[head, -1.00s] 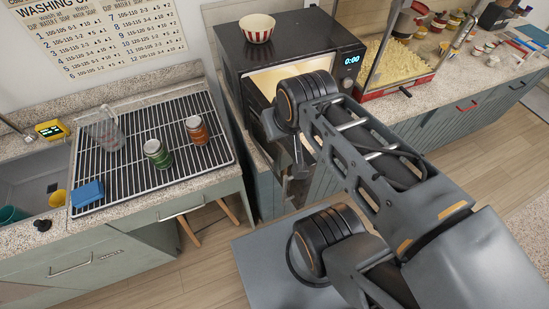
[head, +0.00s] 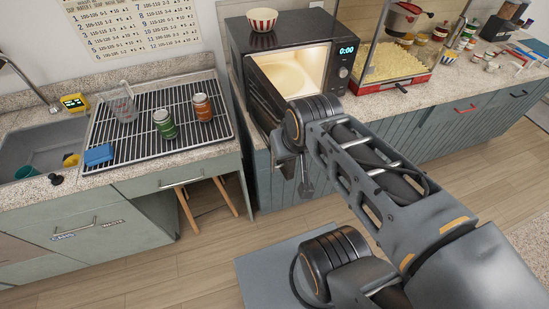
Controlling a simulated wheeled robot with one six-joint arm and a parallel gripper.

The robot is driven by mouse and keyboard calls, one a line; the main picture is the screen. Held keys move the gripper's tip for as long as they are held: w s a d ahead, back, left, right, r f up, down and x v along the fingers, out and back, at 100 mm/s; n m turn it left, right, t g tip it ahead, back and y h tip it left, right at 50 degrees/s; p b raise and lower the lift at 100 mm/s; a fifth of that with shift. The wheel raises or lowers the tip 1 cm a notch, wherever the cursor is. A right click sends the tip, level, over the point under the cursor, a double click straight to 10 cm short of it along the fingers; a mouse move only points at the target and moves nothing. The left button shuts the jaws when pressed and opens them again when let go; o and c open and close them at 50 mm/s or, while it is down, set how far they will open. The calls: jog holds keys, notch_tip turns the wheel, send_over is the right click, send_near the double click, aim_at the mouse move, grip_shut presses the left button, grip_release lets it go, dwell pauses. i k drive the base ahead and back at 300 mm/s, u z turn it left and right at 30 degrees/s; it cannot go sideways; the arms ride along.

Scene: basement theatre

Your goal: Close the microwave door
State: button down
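The black microwave (head: 301,31) stands on the counter with its lit interior (head: 290,72) showing. Its door (head: 261,94) is open, swung out from the left side of the opening toward me. My arm reaches in from the lower right. My gripper (head: 297,178) hangs below and in front of the microwave opening, just right of the door's lower part in the picture. My wrist hides part of the gripper and the lower front of the microwave. I cannot tell whether the gripper touches the door or how far its fingers are apart.
A red-and-white striped bowl (head: 262,19) sits on top of the microwave. A popcorn machine (head: 391,70) stands to its right. On the left, a drying rack (head: 150,155) holds a clear jug, two cans and a blue sponge beside the sink (head: 40,145).

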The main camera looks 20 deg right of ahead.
aim_at(266, 106)
jog(key=u, duration=0.5)
jog(key=k, duration=1.2)
jog(key=u, duration=0.95)
jog(key=i, duration=1.35)
jog(key=z, duration=0.75)
